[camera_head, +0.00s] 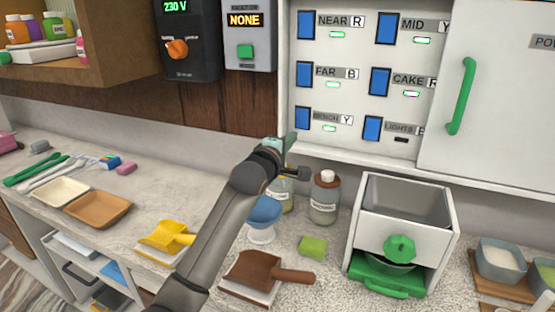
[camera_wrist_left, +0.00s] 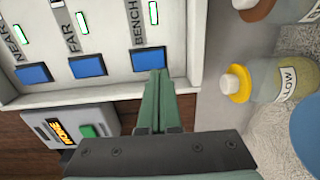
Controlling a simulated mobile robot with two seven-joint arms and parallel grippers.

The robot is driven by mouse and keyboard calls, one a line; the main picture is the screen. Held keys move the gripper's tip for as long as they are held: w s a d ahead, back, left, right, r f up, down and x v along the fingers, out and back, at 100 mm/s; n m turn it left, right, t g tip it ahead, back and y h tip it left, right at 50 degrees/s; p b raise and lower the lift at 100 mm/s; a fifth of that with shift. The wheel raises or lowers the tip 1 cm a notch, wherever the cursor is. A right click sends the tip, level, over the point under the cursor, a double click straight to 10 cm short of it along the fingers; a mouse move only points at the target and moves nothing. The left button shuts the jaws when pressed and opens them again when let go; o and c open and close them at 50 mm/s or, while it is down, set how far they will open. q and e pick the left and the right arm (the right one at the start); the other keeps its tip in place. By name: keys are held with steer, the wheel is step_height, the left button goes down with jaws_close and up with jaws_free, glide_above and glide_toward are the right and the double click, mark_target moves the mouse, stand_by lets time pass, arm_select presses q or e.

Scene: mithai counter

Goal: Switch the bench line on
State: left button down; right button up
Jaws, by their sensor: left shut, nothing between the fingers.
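The bench switch (camera_head: 303,119) is a blue rocker at the lower left of the white switch panel. Its label BENCH is partly blurred in the head view. The bench lamp (camera_head: 329,128) beside it shows bright with a green edge. My left gripper (camera_head: 291,141) is shut and empty just below the bench switch. In the left wrist view, the bench switch (camera_wrist_left: 149,59) is right at the tips of my left gripper (camera_wrist_left: 157,77). I cannot tell whether they touch. My right gripper is in neither view.
Other blue switches, near (camera_head: 306,25), far (camera_head: 303,76), mid, cake and lights (camera_head: 373,128), share the panel. The lights lamp (camera_head: 401,140) is dark. A grey box with a green button (camera_head: 246,51) hangs left. Bottles (camera_head: 325,200) and a grinder (camera_head: 403,225) stand on the counter below.

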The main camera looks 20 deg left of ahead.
arm_select(q)
steer(key=s+f, duration=0.1)
steer(key=s, duration=0.6)
steer(key=shift+s+a+f+b, duration=0.15)
steer(key=shift+a+b, duration=0.05)
steer(key=shift+b, duration=0.25)
